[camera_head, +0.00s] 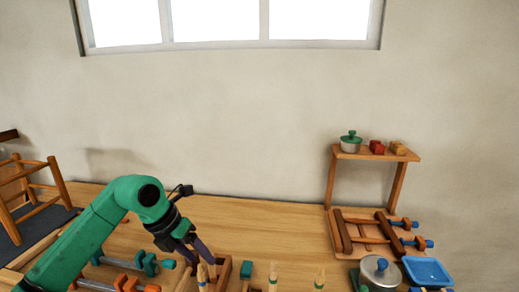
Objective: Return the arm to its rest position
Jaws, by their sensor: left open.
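My left arm (95,235), green, comes in from the lower left and bends down over the wooden bench (255,215). My left gripper (203,262) points down with its dark fingers parted, above or at a wooden box (222,275) near the bottom edge. A pale upright tool handle (202,280) shows just below the fingers. I cannot tell whether they touch it. My right gripper is out of view.
Clamps (145,263) lie beside my left arm, with a wooden stool frame (35,185) at far left. At right are a small shelf (375,153), a wooden rack with clamps (375,230), a lidded pot (380,270) and a blue tray (428,270). The bench middle is clear.

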